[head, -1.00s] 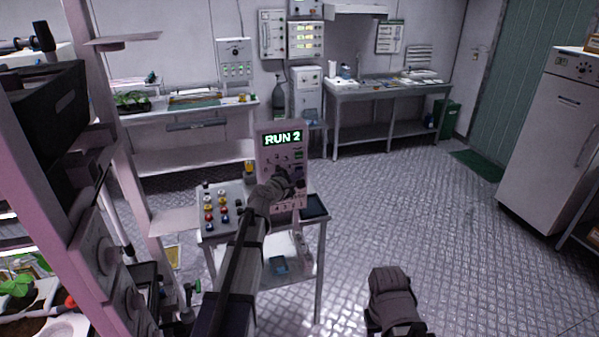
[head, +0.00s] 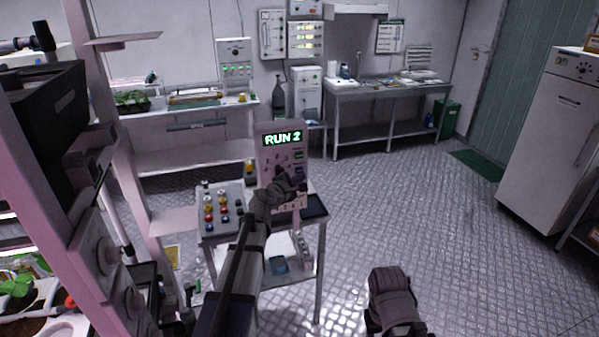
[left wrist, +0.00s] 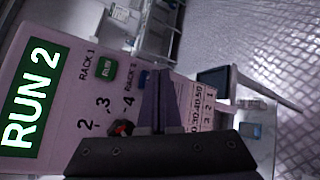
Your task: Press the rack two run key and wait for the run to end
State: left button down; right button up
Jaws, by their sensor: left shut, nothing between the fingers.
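The pale upright control panel (head: 268,160) stands on a small metal cart. Its lit green display (head: 282,139) reads RUN 2, and the display (left wrist: 33,97) fills the left of the left wrist view. That view shows a green RUN key (left wrist: 107,68) beside the RACK 1 label, a blue key (left wrist: 143,78), and a dial with a red mark (left wrist: 122,128) among the numbers 2, 3 and 4. My left gripper (head: 297,184) is shut and empty at the panel's face. Its fingers (left wrist: 160,98) hide part of the key row; I cannot tell whether they touch a key.
The cart top (head: 233,187) holds several coloured knobs and a dark pad (head: 315,207). A pink rack post (head: 130,160) is close on the left. Open floor lies to the right, before a white cabinet (head: 550,150).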

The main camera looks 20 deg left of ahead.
pick_arm(q)
jog(key=s+d, duration=0.1)
jog(key=s, duration=0.1)
jog(key=s+d, duration=0.1)
jog(key=s, duration=0.1)
jog(key=shift+d, duration=0.35)
dwell(0.4)
jog(key=s+d+f+m+g+h+b, duration=0.1)
jog(key=s+d+f+m+g, duration=0.45)
jog(key=s+d+m, duration=0.3)
jog(key=s+d+f+m+g+h, duration=0.2)
jog(key=s+d+f+m+g, duration=0.2)
jog(key=s+d+f+m, duration=0.45)
jog(key=s+f+m+g+y, duration=0.2)
jog(key=s+m+g+y, duration=0.1)
jog(key=s, duration=0.5)
jog(key=s+f+m+g+y, duration=0.2)
jog(key=s+m, duration=0.4)
jog(key=s, duration=0.3)
jog(key=shift+a+f+g+y+b, duration=0.15)
jog(key=shift+f+g+y+b, duration=0.3)
jog(key=shift+y, duration=0.55)
jog(key=shift+r, duration=0.15)
dwell(1.2)
